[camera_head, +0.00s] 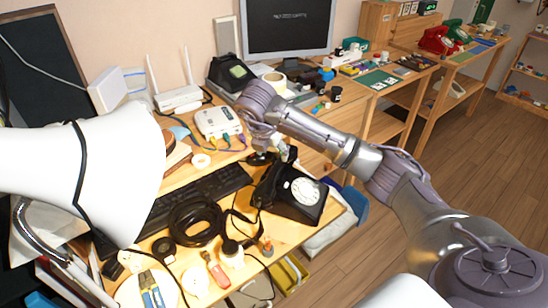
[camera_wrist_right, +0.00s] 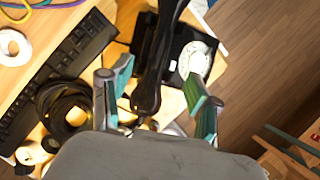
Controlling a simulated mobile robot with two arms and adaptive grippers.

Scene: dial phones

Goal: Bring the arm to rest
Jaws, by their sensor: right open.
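My right arm comes in from the right in the head view, and its gripper (camera_head: 272,153) points down over the desk just behind a black dial phone (camera_head: 304,194). In the right wrist view the two teal-padded fingers of this gripper (camera_wrist_right: 158,76) are spread apart. The phone's black handset (camera_wrist_right: 150,82) shows between the fingers in that view; I cannot tell how far below them it is. The phone's white dial (camera_wrist_right: 196,62) shows beyond the right finger. My left gripper is not in view.
A black keyboard (camera_head: 197,200), a coiled black cable (camera_head: 196,220) and a white router (camera_head: 217,122) crowd the wooden desk. A monitor (camera_head: 288,27) stands at the back. A large white shape fills the left side. Wooden floor (camera_head: 455,160) is open at the right.

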